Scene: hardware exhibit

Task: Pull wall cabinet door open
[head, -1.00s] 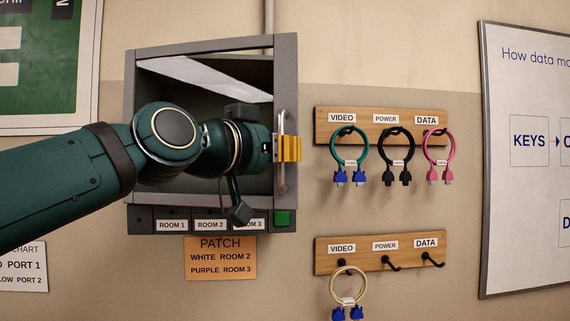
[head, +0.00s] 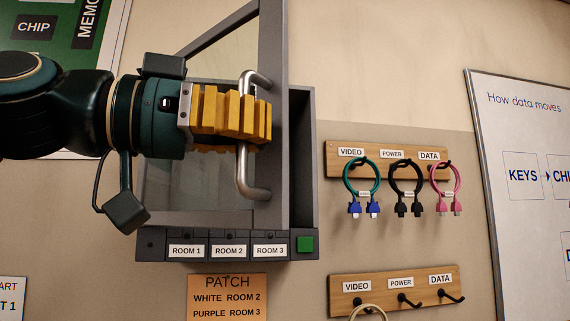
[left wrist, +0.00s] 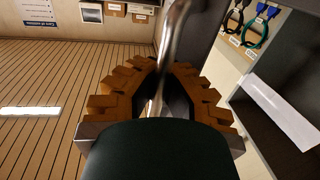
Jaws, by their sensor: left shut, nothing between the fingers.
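The grey wall cabinet (head: 302,150) has a glass-paned door (head: 272,60) standing partly open, its handle edge swung out from the body. A curved metal handle (head: 258,185) is on the door's free edge. My left gripper (head: 258,122), with yellow ribbed fingers, is at the handle. It is shut, with its fingers around the bar and nothing pinched between them. In the left wrist view the handle (left wrist: 172,40) runs down between the fingers (left wrist: 167,66). The open cabinet interior (left wrist: 270,75) shows at the right there. My right gripper is not in view.
Cable racks (head: 385,160) hang on the wall right of the cabinet, with a whiteboard (head: 515,140) beyond. A row of room labels (head: 228,250) and a green button (head: 305,244) sit below the door. Open floor (left wrist: 50,140) shows in the left wrist view.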

